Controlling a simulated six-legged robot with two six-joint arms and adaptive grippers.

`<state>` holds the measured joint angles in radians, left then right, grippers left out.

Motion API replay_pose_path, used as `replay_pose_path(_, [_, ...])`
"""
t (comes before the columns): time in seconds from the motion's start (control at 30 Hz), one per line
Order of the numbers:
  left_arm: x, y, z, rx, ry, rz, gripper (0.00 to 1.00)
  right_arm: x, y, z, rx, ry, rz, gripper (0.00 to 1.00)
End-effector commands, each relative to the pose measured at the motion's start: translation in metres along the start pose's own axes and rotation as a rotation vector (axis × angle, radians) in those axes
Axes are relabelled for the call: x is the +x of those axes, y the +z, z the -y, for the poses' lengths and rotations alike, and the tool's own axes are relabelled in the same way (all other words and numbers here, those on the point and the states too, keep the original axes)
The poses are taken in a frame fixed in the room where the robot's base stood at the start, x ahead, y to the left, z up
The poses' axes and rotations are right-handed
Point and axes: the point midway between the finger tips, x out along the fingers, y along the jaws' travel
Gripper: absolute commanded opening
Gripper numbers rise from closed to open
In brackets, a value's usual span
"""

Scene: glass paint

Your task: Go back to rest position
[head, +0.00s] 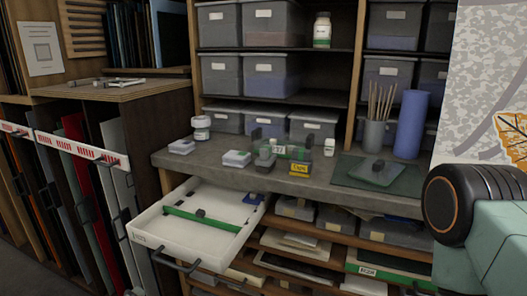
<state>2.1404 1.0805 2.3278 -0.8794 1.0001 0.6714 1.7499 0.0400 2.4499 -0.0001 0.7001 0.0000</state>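Neither of my grippers shows in the head view. Part of my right arm, a pale green link with a black ribbed joint (466,203), stands at the right edge. Its gripper is outside the picture. My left arm cannot be made out. An open white drawer (148,238) sticks out below the worktop (222,154). In it lie a long green bar (200,220) with a dark knob and a small blue item (252,198).
Small boxes and containers, one with a yellow label (299,169), crowd the worktop's middle. A white jar (201,128), a cup of sticks (376,132), a blue roll (411,124) and a dark green mat (350,178) stand or lie around them. Panels fill the left rack (75,148).

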Motion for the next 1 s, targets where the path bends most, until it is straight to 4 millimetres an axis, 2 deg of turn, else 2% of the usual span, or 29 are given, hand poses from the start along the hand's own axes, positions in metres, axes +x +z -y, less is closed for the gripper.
replay_pose_path(0.17, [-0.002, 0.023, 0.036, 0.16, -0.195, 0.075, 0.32, 0.0, 0.0, 0.0, 0.0, 0.0, 0.0, 0.4])
replay_pose_path(0.37, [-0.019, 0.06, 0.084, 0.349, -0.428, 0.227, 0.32, 0.0, 0.0, 0.0, 0.0, 0.0, 0.0, 0.4])
replay_pose_path(0.57, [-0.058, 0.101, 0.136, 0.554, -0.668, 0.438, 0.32, 0.0, 0.0, 0.0, 0.0, 0.0, 0.0, 0.4])
replay_pose_path(0.7, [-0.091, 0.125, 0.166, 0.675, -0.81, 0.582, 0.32, 0.0, 0.0, 0.0, 0.0, 0.0, 0.0, 0.4])
replay_pose_path(0.9, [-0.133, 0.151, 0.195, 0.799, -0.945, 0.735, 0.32, 0.0, 0.0, 0.0, 0.0, 0.0, 0.0, 0.4])
replay_pose_path(1.0, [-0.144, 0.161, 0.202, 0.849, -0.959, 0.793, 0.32, 0.0, 0.0, 0.0, 0.0, 0.0, 0.0, 0.4])
